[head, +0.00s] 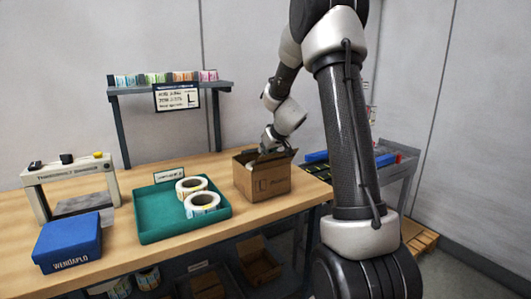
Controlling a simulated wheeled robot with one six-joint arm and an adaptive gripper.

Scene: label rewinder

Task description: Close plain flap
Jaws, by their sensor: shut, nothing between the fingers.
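An open brown cardboard box (263,182) stands on the right part of the wooden bench, with dark print on its front. Some of its flaps stand up around the opening. I cannot tell which flap is the plain one. My gripper (263,151) points down at the top of the box, among the flaps. It is shut with nothing held. The fingertips are small and partly hidden by the box top, so I cannot tell whether they touch a flap.
A green tray (152,222) with two label rolls (202,204) lies left of the box. A blue box (68,243) and a grey machine frame (70,185) stand farther left. A shelf (170,88) with a sign rises behind. A grey cart (393,172) stands at the right.

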